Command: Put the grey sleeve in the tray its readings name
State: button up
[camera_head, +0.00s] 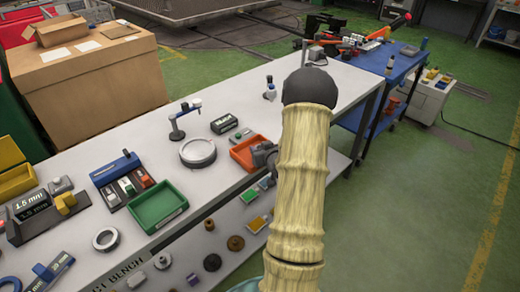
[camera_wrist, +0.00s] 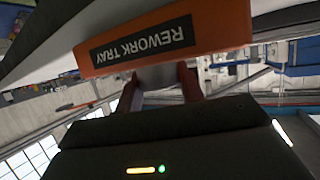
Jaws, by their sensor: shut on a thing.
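The grey sleeve (camera_wrist: 158,76) is between the two fingers of my gripper (camera_wrist: 160,88) in the wrist view, partly hidden by the orange tray's edge. The orange tray (camera_wrist: 215,30) carries a label reading REWORK TRAY, upside down there. In the head view my gripper (camera_head: 264,155) is at the right side of the orange tray (camera_head: 240,156), mostly hidden behind my arm. I cannot tell whether the sleeve is over or inside the tray. A green tray (camera_head: 158,222) and a yellow tray (camera_head: 14,184) stand further left on the bench.
A large grey ring (camera_head: 197,152), a small gauge stand (camera_head: 178,120) and a black display (camera_head: 224,123) stand behind the trays. A display reading 1.5 mm (camera_head: 33,207) is at the left. A lower shelf (camera_head: 225,225) holds several small parts. A blue cart (camera_head: 385,62) stands beyond the bench.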

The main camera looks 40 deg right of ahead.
jog(key=shift+s+f, duration=0.1)
jog(key=shift+s, duration=0.05)
jog(key=shift+f, duration=0.2)
jog(key=o, duration=1.2)
jog(key=shift+r, duration=0.1)
jog(key=shift+r, duration=0.1)
jog(key=b+v, duration=0.1)
jog(key=v, duration=1.1)
